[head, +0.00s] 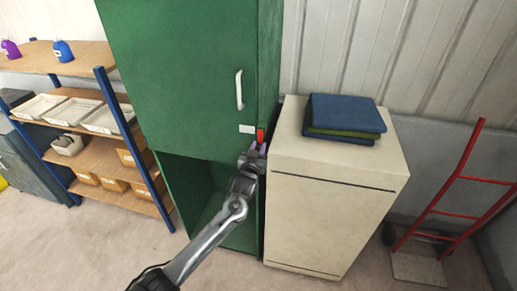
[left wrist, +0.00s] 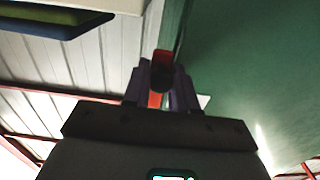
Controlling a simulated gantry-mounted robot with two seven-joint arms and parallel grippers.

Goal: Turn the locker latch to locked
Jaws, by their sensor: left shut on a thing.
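The green locker (head: 185,75) stands in the middle of the head view, with a white handle (head: 239,90) on its upper door. The red latch (head: 260,136) is at the locker's right front edge, beside a small white label (head: 247,129). My left gripper (head: 257,148) is at the latch, its fingers shut on it. In the left wrist view the red latch (left wrist: 162,62) stands up between the two purple fingers of my left gripper (left wrist: 163,88). The fingers hide part of the latch. My right gripper is in neither view.
A cream cabinet (head: 330,200) with folded cloths (head: 343,118) on top stands close on the locker's right. A shelf rack (head: 100,165) with trays and boxes is on the left. A red hand truck (head: 455,185) stands at the far right.

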